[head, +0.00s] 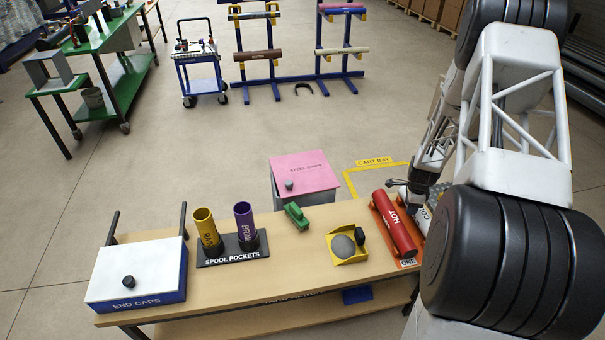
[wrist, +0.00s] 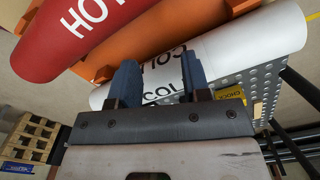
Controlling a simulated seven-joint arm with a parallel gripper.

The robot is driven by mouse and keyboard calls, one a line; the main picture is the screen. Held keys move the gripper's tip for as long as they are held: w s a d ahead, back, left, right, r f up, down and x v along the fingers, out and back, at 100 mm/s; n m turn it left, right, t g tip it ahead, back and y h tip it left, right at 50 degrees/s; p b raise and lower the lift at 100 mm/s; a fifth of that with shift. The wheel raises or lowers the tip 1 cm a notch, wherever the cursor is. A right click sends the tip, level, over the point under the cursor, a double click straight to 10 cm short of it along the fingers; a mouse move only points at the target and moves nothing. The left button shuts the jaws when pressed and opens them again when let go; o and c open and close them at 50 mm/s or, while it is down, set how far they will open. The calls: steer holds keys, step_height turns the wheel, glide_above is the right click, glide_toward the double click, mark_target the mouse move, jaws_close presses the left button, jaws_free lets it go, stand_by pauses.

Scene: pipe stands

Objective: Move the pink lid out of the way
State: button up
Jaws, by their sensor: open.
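The pink lid (head: 305,172), lettered and with a small dark grey knob (head: 289,185), lies flat on a box (head: 308,196) behind the bench. My gripper (head: 398,184) is to the right of the lid, near the bench's right end. In the wrist view my gripper (wrist: 160,75) is open, its two dark blue fingers in front of a white pipe marked COLD (wrist: 245,48). I cannot tell whether the fingers straddle that pipe. The lid is not in the wrist view.
A red HOT pipe (head: 394,224) lies in an orange stand beside my gripper. The bench (head: 300,275) also holds a yellow tray (head: 347,258), green block (head: 297,216), spool pockets (head: 229,257) and END CAPS box (head: 134,299). Floor behind the lid is clear.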

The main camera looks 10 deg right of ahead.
steer(key=shift+d, duration=0.1)
steer(key=shift+s+d, duration=0.75)
steer(key=shift+d, duration=0.65)
steer(key=shift+s+d, duration=0.8)
steer(key=shift+d, duration=0.55)
steer(key=shift+s+d, duration=0.75)
steer(key=shift+d, duration=0.65)
steer(key=shift+d, duration=0.1)
steer(key=shift+s+d, duration=0.75)
steer(key=shift+d, duration=0.65)
steer(key=shift+s+d, duration=0.8)
steer(key=shift+d, duration=0.6)
steer(key=shift+s+d, duration=0.75)
steer(key=shift+d, duration=0.65)
steer(key=shift+d, duration=0.15)
steer(key=shift+s+d, duration=0.75)
steer(key=shift+d, duration=0.65)
steer(key=shift+s+d, duration=0.8)
steer(key=shift+d, duration=0.55)
steer(key=shift+s+d, duration=0.75)
steer(key=shift+d, duration=0.65)
steer(key=shift+d, duration=0.1)
